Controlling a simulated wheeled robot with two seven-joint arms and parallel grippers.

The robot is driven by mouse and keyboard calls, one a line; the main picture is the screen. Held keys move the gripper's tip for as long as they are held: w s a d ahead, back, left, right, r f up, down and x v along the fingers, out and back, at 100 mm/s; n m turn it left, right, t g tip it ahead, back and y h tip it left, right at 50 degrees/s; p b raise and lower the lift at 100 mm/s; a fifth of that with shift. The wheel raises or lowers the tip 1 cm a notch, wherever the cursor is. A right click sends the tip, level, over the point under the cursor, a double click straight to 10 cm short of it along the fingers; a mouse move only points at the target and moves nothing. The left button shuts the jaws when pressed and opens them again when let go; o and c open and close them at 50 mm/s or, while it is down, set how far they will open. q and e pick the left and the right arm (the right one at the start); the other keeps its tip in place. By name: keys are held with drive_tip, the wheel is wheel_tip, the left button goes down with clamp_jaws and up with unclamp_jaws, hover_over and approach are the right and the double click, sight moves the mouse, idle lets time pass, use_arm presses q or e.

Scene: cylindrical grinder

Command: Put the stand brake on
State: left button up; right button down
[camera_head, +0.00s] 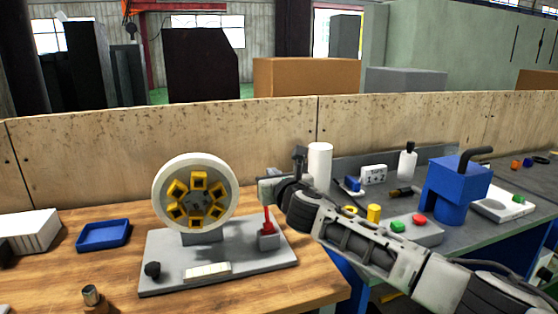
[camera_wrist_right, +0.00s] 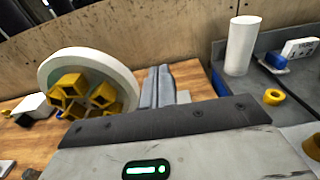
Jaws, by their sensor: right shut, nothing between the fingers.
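The stand is a grey base plate (camera_head: 160,265) on the wooden bench, carrying an upright white wheel (camera_head: 228,178) with several yellow blocks on its face. The wheel also shows in the wrist view (camera_wrist_right: 115,69). A red brake lever (camera_head: 267,222) stands near upright on a small grey block at the plate's right side. My right gripper (camera_head: 268,190) is shut and empty, just above the lever's top; I cannot tell whether it touches it. In the wrist view its fingers (camera_wrist_right: 158,86) are together, and the lever is hidden. My left gripper is not in view.
A blue tray (camera_head: 103,235) and a white block (camera_head: 28,232) lie left of the stand. A black knob (camera_head: 152,269) is on the plate. Right, a grey bench holds a white cylinder (camera_head: 319,165), a button box (camera_head: 412,232) and a blue machine (camera_head: 455,190). A wooden panel (camera_head: 100,150) runs behind.

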drive_tip(key=shift+s+d+r, duration=0.1)
drive_tip(key=shift+s+r, duration=0.2)
drive_tip(key=shift+r, duration=0.35)
drive_tip(key=shift+s+d+r, duration=0.15)
drive_tip(key=shift+s+r, duration=0.2)
drive_tip(key=shift+r, duration=0.3)
drive_tip(key=shift+s+d+r, duration=0.1)
drive_tip(key=shift+s+r, duration=0.2)
drive_tip(key=shift+r, duration=0.35)
